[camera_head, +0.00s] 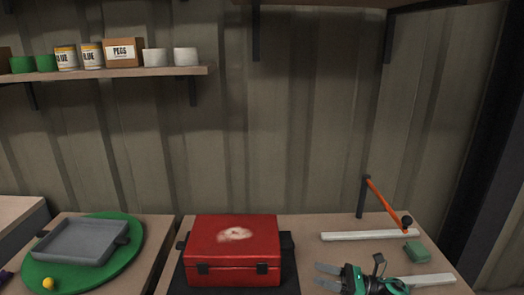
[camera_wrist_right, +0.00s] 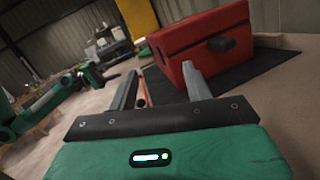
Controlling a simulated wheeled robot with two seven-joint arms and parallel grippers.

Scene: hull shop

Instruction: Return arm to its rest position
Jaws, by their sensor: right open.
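My right gripper (camera_head: 326,277) is at the bottom of the head view, right of the red case (camera_head: 235,243), with its two fingers apart and pointing left. In the right wrist view its fingers (camera_wrist_right: 160,78) are spread with nothing held between them. The red case (camera_wrist_right: 205,38) lies beyond the fingertips there, closed and apart from them. A green and black arm (camera_wrist_right: 45,105), which looks like my left one, shows at the left of the wrist view. Its gripper end is too small to read. No left arm shows in the head view.
A grey tray (camera_head: 80,240) sits on a green disc (camera_head: 125,238) at left. A shelf (camera_head: 120,76) hangs above.

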